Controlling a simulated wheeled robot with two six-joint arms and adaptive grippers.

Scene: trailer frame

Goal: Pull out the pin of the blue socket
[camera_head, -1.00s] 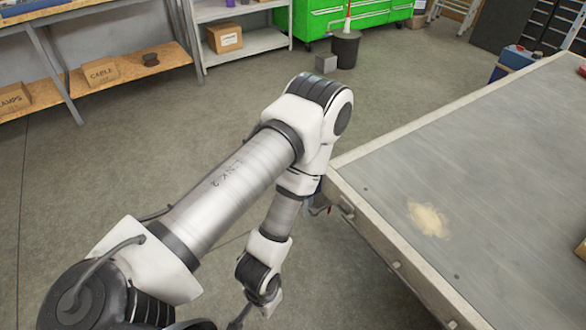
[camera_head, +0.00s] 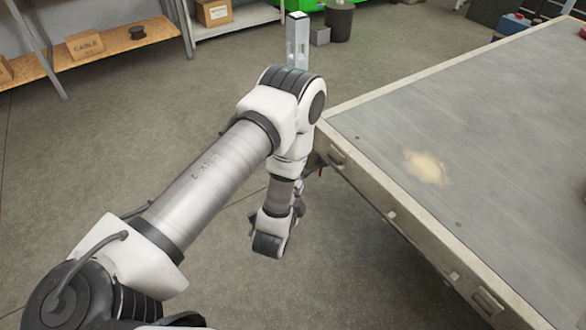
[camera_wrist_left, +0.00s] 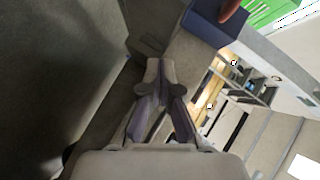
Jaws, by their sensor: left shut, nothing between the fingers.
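A blue block (camera_wrist_left: 207,25), apparently the blue socket, shows at the top of the left wrist view. A rounded red part (camera_wrist_left: 234,14), perhaps its pin's handle, is at its right side, cut off by the picture edge. My left gripper (camera_wrist_left: 160,72) is shut and empty, below and left of the block, apart from it in the picture. In the head view my left arm largely hides the gripper beside the trailer corner. A small reddish part (camera_head: 321,171) shows there under the corner. My right gripper is not in view.
The trailer bed (camera_head: 470,130) fills the right side, its frame edge close to my arm. A grey upright post (camera_head: 298,42) shows beyond my elbow. Shelves with boxes (camera_head: 85,44) stand at the back left. The floor left of the trailer is open.

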